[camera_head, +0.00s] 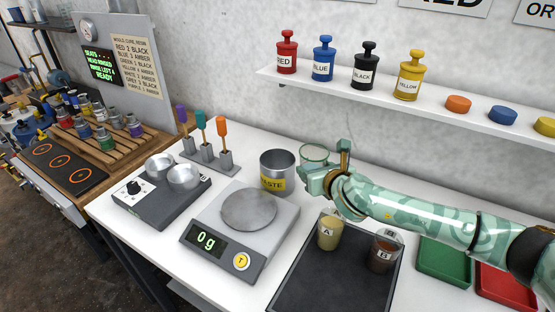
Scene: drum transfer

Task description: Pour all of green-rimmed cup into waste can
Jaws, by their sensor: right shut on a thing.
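The green-rimmed cup (314,152) is clear with a thin green rim. It stands out just above and behind my right gripper (312,178), which is shut on it. My gripper and wrist hide its lower part, and I cannot see what is inside. The waste can (277,163) is a grey metal can with a yellow label, just left of the cup and gripper on the white table. Its open top faces up. My left gripper is out of view.
A scale (202,228) reading 0 g stands in front of the can. A dark tray (318,286) holds cups A (329,233) and B (382,255) below my right arm. Green (444,262) and red (505,289) trays lie right. A shelf (420,108) with bottles runs behind.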

